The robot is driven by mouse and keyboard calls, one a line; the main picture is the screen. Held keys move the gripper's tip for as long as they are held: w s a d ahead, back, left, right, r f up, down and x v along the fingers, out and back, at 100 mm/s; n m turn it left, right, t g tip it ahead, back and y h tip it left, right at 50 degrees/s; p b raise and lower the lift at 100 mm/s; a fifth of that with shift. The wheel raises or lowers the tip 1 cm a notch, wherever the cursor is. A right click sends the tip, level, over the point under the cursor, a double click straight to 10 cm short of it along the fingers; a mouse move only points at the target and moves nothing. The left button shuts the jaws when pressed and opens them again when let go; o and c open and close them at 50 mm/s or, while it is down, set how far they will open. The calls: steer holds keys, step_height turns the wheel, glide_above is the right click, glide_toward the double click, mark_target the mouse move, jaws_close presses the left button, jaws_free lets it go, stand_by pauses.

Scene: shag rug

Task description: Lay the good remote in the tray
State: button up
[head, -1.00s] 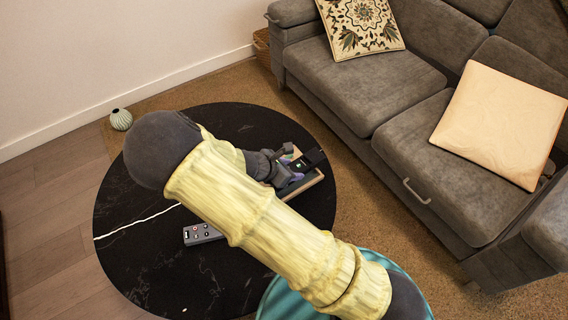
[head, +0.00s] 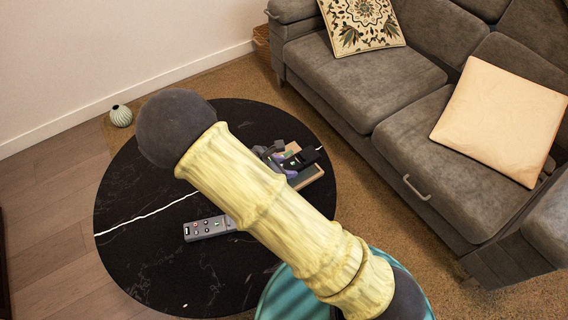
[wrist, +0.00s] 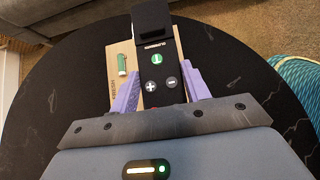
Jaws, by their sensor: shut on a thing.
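A black remote (wrist: 160,66) with a green button and plus and minus buttons is between the purple fingers of my gripper (wrist: 162,78) in the wrist view. My gripper is shut on it. In the head view the black remote (head: 304,158) is over the wooden tray (head: 309,180), with my gripper (head: 283,157) just left of it. The tray (wrist: 112,56) shows beneath the remote in the wrist view. I cannot tell whether the remote touches the tray. A grey remote (head: 205,228) with several buttons lies on the black table, left of the tray and partly beside my arm.
A small green cylinder (wrist: 122,64) lies on the tray's left part. The round black table (head: 150,250) has free room at left and front. A grey sofa (head: 420,125) stands to the right. A green-white vase (head: 121,116) is on the floor behind the table.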

steer(key=shift+f+b, duration=1.25)
steer(key=shift+f, duration=0.9)
steer(key=shift+p, duration=0.6)
steer(key=shift+f+b, duration=0.85)
steer(key=shift+f, duration=0.45)
stand_by(0.5)
steer(key=o, duration=1.1)
steer(key=p+v, duration=0.5)
steer(key=v, duration=1.2)
steer(key=shift+s+r, duration=0.1)
steer(key=shift+r, duration=0.15)
